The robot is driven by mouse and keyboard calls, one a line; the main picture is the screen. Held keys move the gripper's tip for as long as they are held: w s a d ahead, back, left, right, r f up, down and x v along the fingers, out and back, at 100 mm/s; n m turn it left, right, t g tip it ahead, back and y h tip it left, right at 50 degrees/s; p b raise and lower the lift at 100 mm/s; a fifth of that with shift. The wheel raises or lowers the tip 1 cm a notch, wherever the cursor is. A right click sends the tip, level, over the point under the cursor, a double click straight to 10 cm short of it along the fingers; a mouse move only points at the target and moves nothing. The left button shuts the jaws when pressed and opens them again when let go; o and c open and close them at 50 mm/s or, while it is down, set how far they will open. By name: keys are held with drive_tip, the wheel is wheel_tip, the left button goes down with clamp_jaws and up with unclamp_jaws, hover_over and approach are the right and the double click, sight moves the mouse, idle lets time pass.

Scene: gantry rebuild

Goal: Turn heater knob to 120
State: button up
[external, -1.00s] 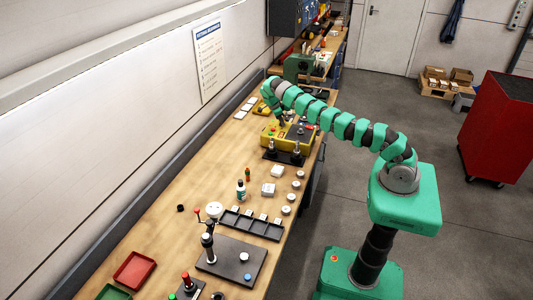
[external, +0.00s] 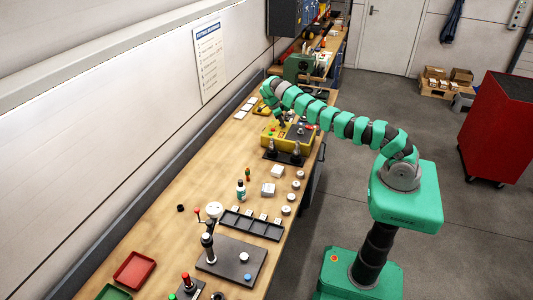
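A yellow box (external: 271,137) with a dark top sits on the wooden bench, beyond the middle; small knobs or buttons, one of them red, show on it. I cannot tell which part is the heater knob, and no dial marks or numbers are readable. My green and grey arm reaches across from the right and bends down at its far end. My gripper (external: 280,120) is low over the left part of the yellow box. Its fingers are too small and dark to show whether they are open or touching anything.
Two dark upright fittings on a black plate (external: 283,157) stand in front of the box. A wall runs along the left.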

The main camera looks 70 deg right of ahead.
idle(0.4)
wheel_tip(320, 180, up, 4)
drive_tip(key=p, duration=0.3)
drive_tip(key=shift+f, duration=0.25)
drive_tip(key=shift+a+f+b, duration=0.1)
drive_tip(key=shift+f+b, duration=0.05)
drive_tip(key=shift+b, duration=0.35)
drive_tip(key=shift+s+b, duration=0.1)
drive_tip(key=shift+b, duration=0.25)
drive_tip(key=shift+s+b, duration=0.1)
drive_tip(key=shift+b, duration=0.35)
